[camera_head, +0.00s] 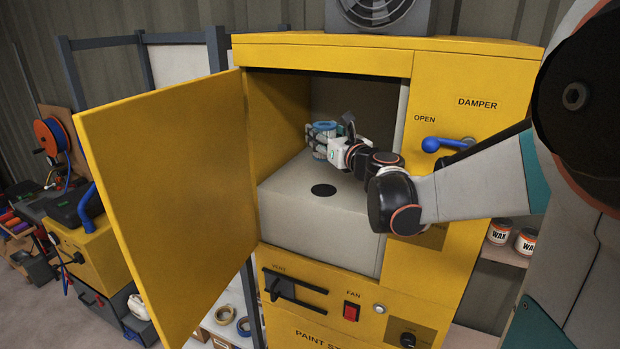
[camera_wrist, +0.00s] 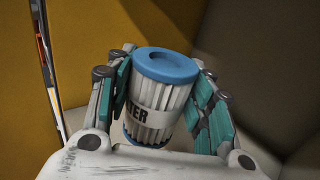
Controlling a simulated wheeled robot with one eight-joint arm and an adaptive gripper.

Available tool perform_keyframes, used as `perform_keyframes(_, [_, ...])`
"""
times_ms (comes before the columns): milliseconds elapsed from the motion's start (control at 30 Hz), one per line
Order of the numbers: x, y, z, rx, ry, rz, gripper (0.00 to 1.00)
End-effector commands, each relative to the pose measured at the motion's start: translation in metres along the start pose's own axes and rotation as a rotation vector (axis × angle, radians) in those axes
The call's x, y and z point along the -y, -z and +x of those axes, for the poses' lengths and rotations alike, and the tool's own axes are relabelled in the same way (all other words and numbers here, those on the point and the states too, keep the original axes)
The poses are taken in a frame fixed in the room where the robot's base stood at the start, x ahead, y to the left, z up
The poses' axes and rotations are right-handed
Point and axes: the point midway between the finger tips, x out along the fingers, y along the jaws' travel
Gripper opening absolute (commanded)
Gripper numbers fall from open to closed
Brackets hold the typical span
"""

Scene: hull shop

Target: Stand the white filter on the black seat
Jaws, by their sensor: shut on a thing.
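The white filter (camera_wrist: 156,120) has blue end caps, pleated sides and a band with lettering. In the wrist view it sits between the two fingers of my gripper (camera_wrist: 164,100), which is shut on it. In the head view the filter (camera_head: 321,138) is inside the open yellow cabinet, held by my gripper (camera_head: 325,140) behind and slightly left of the black seat. The black seat (camera_head: 323,190) is a flat round disc on the top of a grey block (camera_head: 300,210); it is bare. I cannot tell whether the filter's lower end touches the block.
The yellow cabinet door (camera_head: 170,200) stands wide open to the left. The cabinet's right front panel has a blue damper handle (camera_head: 447,144). A vent slider (camera_head: 290,287) and a red fan switch (camera_head: 351,311) sit below the opening. The block top around the seat is clear.

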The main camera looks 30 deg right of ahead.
Motion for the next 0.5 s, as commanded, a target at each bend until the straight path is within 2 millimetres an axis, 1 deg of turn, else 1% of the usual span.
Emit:
perform_keyframes(300, [0.0,0.053,0.0,0.0,0.0,0.0,0.22])
perform_keyframes(500, [0.0,0.067,0.0,0.0,0.0,0.0,0.22])
